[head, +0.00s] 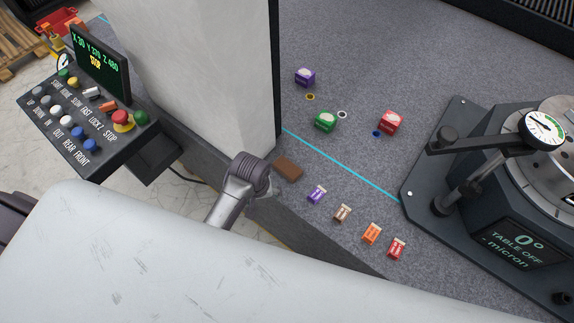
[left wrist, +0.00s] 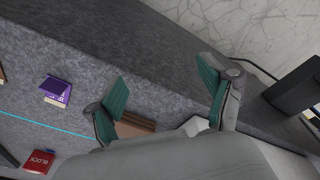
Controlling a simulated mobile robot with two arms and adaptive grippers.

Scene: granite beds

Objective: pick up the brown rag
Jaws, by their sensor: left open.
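The brown rag (head: 288,169) is a small flat brown rectangle on the grey granite bed, near its edge, in the head view. In the left wrist view the rag (left wrist: 135,125) shows beside the left-hand finger, partly hidden by that finger and the gripper body. My left gripper (left wrist: 163,74) is open, with its two teal-padded fingers apart and nothing seen gripped. In the head view the end of my left arm (head: 252,178) is just left of the rag, and the fingers are mostly hidden there. My right gripper is not in view.
Small purple (head: 317,194), brown (head: 342,213), orange (head: 371,233) and red (head: 397,249) boxes line up right of the rag. A pale column (head: 200,70) stands behind left. A control panel (head: 95,110) is left, a rotary table (head: 500,190) right.

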